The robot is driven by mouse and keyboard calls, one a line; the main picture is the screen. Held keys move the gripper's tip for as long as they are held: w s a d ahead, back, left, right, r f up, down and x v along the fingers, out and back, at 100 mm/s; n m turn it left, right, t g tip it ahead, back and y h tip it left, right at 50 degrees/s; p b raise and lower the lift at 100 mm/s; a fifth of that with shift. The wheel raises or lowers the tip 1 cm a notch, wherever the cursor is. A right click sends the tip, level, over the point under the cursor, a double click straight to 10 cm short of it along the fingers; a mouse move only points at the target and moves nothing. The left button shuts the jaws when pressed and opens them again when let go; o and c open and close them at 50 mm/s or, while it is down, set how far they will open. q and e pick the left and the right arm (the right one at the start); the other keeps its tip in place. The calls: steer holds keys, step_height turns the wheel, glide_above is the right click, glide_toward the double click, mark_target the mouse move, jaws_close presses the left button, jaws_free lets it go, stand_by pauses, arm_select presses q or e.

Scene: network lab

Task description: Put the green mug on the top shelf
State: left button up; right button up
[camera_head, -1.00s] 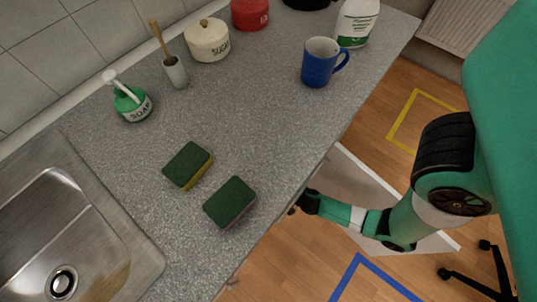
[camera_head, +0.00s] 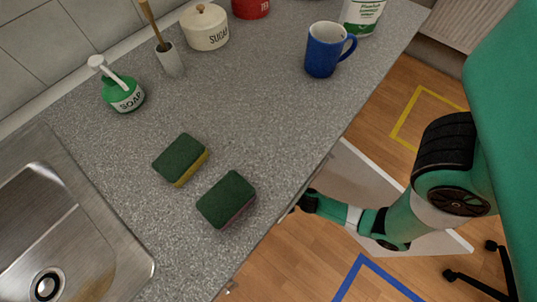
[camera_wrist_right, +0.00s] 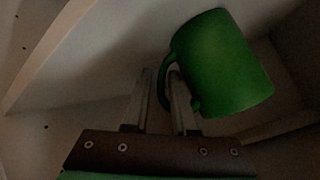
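The green mug (camera_wrist_right: 222,62) shows in the right wrist view, tilted in the picture, inside a dim pale-walled compartment. Its handle faces my right gripper (camera_wrist_right: 160,75). The two fingers are apart, with part of the handle at their tips; I cannot tell whether they touch it. In the head view my right arm reaches under the counter's front edge, and its gripper is hidden there. The green mug is not visible in the head view. A top shelf cannot be made out. My left gripper is in neither view.
On the counter (camera_head: 270,120) are a blue mug (camera_head: 324,52), two sponges (camera_head: 180,158), a soap dispenser (camera_head: 124,94), a brush holder (camera_head: 170,60) and a sugar pot (camera_head: 206,28). A sink (camera_head: 45,240) lies at left. A pale open panel (camera_head: 360,170) stands below the counter edge.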

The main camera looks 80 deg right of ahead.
steer(key=shift+o, duration=0.9)
steer(key=shift+r+p, duration=0.3)
steer(key=shift+p, duration=0.05)
steer(key=v, duration=1.2)
steer(key=shift+f, duration=0.1)
